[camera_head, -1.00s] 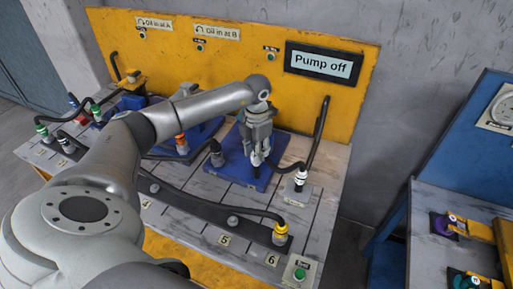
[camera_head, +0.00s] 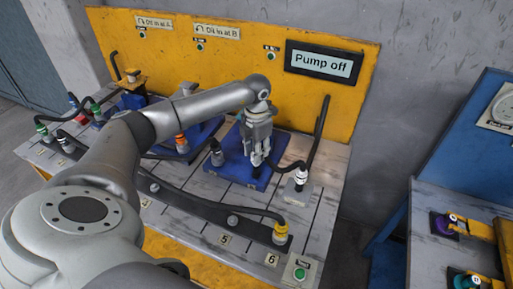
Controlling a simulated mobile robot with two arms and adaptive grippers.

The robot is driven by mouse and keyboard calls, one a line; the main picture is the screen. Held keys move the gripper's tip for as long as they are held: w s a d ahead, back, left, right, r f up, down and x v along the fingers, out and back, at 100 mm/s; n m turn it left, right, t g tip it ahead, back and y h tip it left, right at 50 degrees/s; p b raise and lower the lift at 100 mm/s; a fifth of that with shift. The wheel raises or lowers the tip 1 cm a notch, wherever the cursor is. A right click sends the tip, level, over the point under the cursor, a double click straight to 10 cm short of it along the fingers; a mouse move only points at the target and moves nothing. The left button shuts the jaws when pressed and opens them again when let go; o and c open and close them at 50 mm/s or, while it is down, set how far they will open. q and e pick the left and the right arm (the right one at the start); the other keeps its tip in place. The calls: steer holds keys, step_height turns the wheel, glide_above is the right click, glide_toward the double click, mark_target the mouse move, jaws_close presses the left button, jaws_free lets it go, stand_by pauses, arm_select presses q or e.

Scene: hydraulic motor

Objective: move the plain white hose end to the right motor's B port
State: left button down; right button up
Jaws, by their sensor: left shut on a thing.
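My left gripper (camera_head: 257,158) points down over the blue motor plate (camera_head: 226,168) at the right of the bench. It is shut on a hose end, apparently the plain white one, mostly hidden by the fingers. A dark hose (camera_head: 279,167) runs from the fingertips to the right. The motor and its ports under the gripper are largely hidden, so I cannot tell whether the hose end touches a port. Another white-banded hose end (camera_head: 300,174) stands upright on a grey block to the right. My right gripper is not in view.
A grey-capped hose end (camera_head: 217,155) stands left of the gripper, and a yellow-banded one (camera_head: 280,233) at the front. An orange-banded fitting (camera_head: 182,143) is farther left. The yellow back panel (camera_head: 330,112) carries a "Pump off" display (camera_head: 322,64). A blue cabinet (camera_head: 470,125) stands right.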

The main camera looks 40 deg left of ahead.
arm_select(q)
steer(key=shift+f+b, duration=0.4)
steer(key=shift+f, duration=0.2)
steer(key=c, duration=1.3)
jaws_free()
steer(key=shift+w, duration=0.1)
steer(key=o, duration=0.3)
steer(key=shift+o, duration=0.2)
steer(key=shift+s, duration=0.2)
steer(key=shift+w, duration=0.1)
steer(key=shift+r+p, duration=2.1)
steer(key=shift+r, duration=0.95)
